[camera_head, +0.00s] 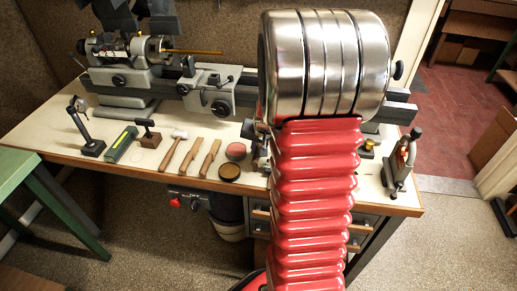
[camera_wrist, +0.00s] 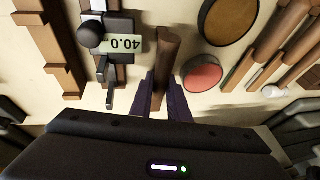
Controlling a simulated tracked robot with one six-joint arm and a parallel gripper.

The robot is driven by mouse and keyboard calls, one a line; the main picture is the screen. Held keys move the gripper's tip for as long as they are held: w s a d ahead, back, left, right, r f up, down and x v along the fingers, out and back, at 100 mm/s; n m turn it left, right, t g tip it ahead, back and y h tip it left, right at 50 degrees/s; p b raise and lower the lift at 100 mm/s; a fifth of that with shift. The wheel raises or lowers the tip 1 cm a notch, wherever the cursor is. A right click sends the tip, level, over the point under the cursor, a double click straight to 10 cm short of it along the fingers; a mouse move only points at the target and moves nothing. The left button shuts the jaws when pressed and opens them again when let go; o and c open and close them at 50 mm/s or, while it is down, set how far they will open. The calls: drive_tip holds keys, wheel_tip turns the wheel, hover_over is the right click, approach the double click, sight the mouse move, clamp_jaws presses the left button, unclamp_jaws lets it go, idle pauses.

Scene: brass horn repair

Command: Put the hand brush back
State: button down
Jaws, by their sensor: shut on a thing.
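In the wrist view my gripper (camera_wrist: 163,88) is shut on a brown wooden piece, which looks like the hand brush (camera_wrist: 168,48). The piece lies between the two dark fingers and points away from them over the pale bench top. Its bristles cannot be made out, and I cannot tell whether it touches the bench. In the head view my red ribbed arm hides the gripper and the brush.
A caliper with a 40.0 display (camera_wrist: 122,44) lies close left of the brush. A red tin (camera_wrist: 202,74) and a brown tin (camera_wrist: 229,20) are close right. In the head view a lathe (camera_head: 205,85) stands behind, with wooden-handled tools (camera_head: 190,157) left of the tins.

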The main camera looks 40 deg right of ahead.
drive_tip(key=c, duration=1.7)
unclamp_jaws()
drive_tip(key=shift+r, duration=0.1)
drive_tip(key=shift+v, duration=5.95)
